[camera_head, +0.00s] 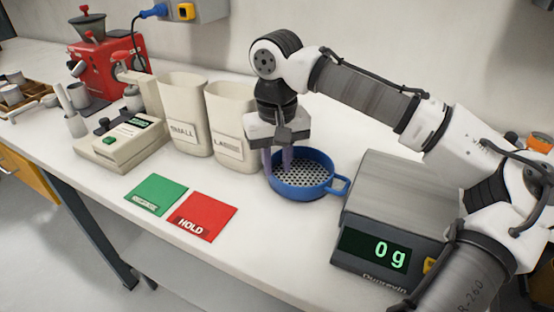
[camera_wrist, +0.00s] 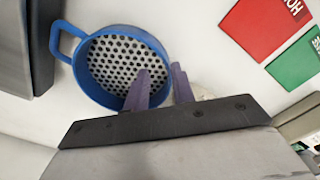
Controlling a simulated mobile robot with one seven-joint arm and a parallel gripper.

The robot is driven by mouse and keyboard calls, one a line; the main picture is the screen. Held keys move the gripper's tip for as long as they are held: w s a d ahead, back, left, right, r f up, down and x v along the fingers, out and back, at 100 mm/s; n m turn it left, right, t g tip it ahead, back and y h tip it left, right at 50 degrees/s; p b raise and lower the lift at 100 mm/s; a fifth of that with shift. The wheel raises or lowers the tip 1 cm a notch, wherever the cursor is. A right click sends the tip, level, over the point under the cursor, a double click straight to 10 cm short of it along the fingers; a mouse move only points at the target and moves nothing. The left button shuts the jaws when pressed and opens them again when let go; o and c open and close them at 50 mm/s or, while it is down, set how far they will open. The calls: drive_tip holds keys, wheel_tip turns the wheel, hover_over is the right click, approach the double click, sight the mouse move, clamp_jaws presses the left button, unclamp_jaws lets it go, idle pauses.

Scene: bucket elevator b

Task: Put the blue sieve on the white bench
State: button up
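The blue sieve (camera_head: 303,191) is a round pan with a perforated grey floor and a loop handle on its right side in the head view. It appears to sit level on the white bench (camera_head: 262,235), between the large cup and the scale. My gripper (camera_head: 278,163) points down at the sieve's left rim. In the wrist view the sieve (camera_wrist: 88,87) shows with its handle at upper left. My gripper's two purple fingers (camera_wrist: 162,82) are apart, one inside the sieve and one outside, with the rim between them. The rim's lowest part is hidden behind the fingers and gripper body.
A scale (camera_head: 388,207) reading 0 g stands close right of the sieve. Two cream cups, small (camera_head: 186,115) and large (camera_head: 232,125), stand behind left. A green card (camera_head: 156,194) and red HOLD card (camera_head: 206,216) lie left. The bench front is clear.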

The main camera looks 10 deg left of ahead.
wheel_tip(320, 180, up, 12)
drive_tip(key=shift+r, duration=0.15)
idle(0.3)
